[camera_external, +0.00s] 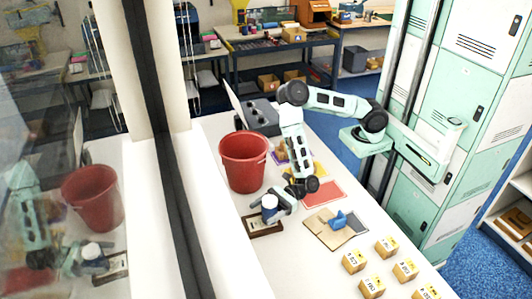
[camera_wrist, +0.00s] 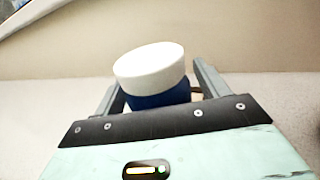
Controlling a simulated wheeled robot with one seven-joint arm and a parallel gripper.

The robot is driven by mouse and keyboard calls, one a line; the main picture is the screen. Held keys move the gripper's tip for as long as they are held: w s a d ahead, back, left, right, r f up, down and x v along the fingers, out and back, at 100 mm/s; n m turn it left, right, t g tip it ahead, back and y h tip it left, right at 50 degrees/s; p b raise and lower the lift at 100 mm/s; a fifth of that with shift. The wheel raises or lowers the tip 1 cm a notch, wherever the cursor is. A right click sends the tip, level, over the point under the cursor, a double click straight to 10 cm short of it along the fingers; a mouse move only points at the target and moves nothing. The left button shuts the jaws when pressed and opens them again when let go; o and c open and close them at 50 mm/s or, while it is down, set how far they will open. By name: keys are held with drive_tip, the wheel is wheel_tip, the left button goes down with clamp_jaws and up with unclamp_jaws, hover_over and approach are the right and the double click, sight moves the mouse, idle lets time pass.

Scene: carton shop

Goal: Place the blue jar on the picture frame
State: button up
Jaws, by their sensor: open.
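The blue jar (camera_wrist: 160,97) has a wide white lid (camera_wrist: 149,65) and stands between the fingers of my gripper (camera_wrist: 155,88) in the wrist view. In the external view its white lid (camera_external: 269,201) shows at my gripper (camera_external: 270,207), near the left edge of the counter. The fingers are open on both sides of the jar. The picture frame (camera_external: 265,231), dark brown with a pale inside, lies flat under the jar and gripper. The jar appears to be on the frame, but its base is mostly hidden, so contact is hard to tell.
A red bucket (camera_external: 243,163) stands behind my gripper. A red sheet (camera_external: 323,194) and a cardboard piece (camera_external: 323,236) with a blue object (camera_external: 340,220) lie to the right. Several small labelled boxes (camera_external: 354,262) stand at the front right. A window wall borders the counter's left side.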

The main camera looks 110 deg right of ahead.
drive_tip(key=shift+r, duration=0.25)
drive_tip(key=b+v, duration=0.2)
drive_tip(key=v, duration=1)
drive_tip(key=shift+a, duration=0.1)
